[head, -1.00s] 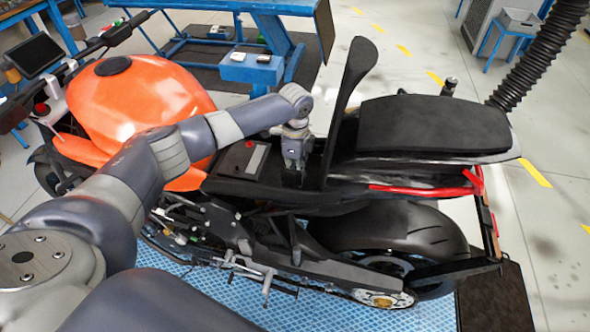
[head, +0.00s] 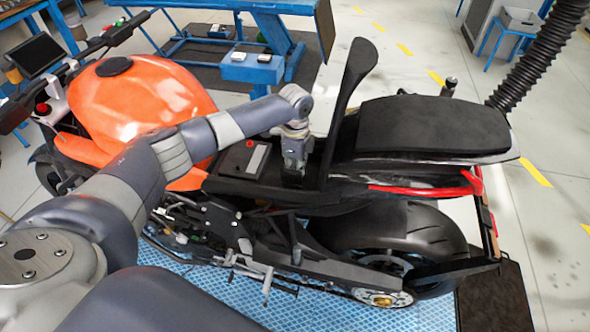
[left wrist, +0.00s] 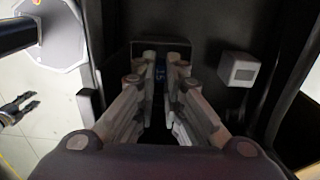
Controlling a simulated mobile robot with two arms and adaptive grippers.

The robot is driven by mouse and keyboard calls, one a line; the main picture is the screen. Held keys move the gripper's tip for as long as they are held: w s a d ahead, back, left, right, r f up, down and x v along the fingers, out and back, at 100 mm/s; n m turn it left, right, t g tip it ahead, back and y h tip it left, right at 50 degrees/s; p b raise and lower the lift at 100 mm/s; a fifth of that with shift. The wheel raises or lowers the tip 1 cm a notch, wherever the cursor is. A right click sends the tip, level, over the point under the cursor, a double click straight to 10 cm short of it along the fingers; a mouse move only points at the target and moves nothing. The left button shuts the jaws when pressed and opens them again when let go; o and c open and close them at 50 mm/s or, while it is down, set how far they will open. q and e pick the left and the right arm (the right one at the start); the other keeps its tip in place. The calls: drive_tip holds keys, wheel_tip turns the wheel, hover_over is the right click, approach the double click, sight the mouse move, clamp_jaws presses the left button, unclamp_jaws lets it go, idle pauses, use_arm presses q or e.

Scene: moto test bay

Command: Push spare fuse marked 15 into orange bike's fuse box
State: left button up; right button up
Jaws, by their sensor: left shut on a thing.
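The orange bike (head: 130,95) stands with its seat (head: 348,110) tipped up. My left gripper (head: 293,182) points down into the opened bay in front of the raised seat. In the left wrist view my left gripper (left wrist: 160,75) is shut on a small bluish thing (left wrist: 160,72), likely the fuse, mostly hidden between the fingertips. The fingertips are at a dark recess, likely the fuse box, too dark and covered to make out. I cannot read a number or tell how deep the fuse sits.
A pale square block (left wrist: 240,70) sits right of the fingers in the bay. A black battery-like box (head: 243,160) lies left of the gripper. The black tail seat (head: 432,125) is to the right. A blue bench (head: 255,68) stands behind the bike.

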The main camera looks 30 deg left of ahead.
use_arm(q)
drive_tip(key=shift+f+b, duration=0.3)
drive_tip(key=shift+f, duration=0.3)
drive_tip(key=o, duration=0.8)
drive_tip(key=shift+c, duration=0.2)
drive_tip(key=shift+f, duration=0.1)
wheel_tip(320, 180, up, 12)
idle(0.5)
